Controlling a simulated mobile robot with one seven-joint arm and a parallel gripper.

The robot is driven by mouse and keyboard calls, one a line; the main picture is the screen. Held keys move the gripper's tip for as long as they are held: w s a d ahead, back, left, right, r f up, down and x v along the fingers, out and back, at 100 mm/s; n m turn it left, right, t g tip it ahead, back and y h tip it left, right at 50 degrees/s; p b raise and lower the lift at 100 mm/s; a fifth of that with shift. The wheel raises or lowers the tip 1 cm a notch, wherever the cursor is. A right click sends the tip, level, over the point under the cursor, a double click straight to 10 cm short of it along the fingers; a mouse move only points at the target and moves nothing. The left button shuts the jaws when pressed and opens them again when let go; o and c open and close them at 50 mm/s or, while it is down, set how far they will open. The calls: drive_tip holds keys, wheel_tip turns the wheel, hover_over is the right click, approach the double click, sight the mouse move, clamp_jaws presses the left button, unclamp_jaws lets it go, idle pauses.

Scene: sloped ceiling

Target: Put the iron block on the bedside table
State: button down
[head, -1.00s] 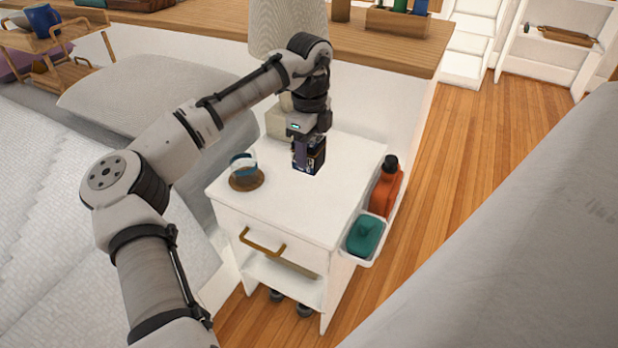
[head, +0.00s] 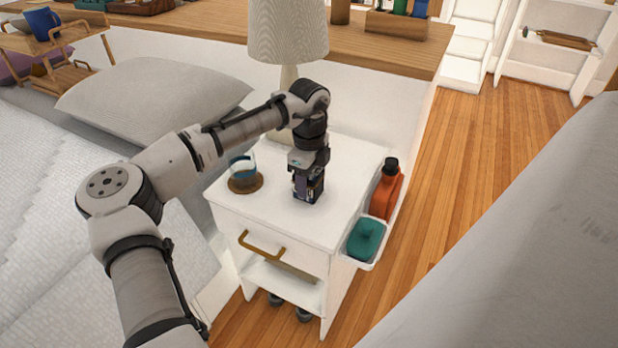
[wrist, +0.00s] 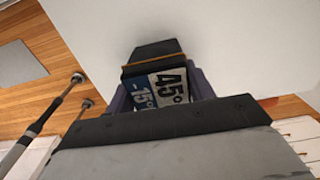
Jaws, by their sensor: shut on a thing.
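The bedside table (head: 265,215) is white, with a brass drawer handle, and stands in the middle of the head view. My gripper (head: 308,186) points down over its top, right of a glass. It is shut on the iron block (head: 317,190), a small dark block mostly hidden by the fingers in the head view. In the wrist view the block (wrist: 160,84) shows a dark top, an orange edge line and printed "45°" and "-15°" marks, between the fingers of my gripper (wrist: 160,98). The block is at or just above the tabletop; I cannot tell whether it touches.
A glass with blue contents (head: 242,167) stands on a round brown coaster (head: 246,184) at the table's left. A lamp (head: 288,30) stands behind my arm. An orange bottle (head: 386,190) and a teal item (head: 365,240) sit in a side rack. The tabletop's front is clear.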

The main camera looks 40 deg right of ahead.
drive_tip(key=c, duration=0.6)
unclamp_jaws()
wheel_tip(320, 180, up, 12)
drive_tip(key=shift+r+p, duration=0.1)
drive_tip(key=shift+p, duration=0.65)
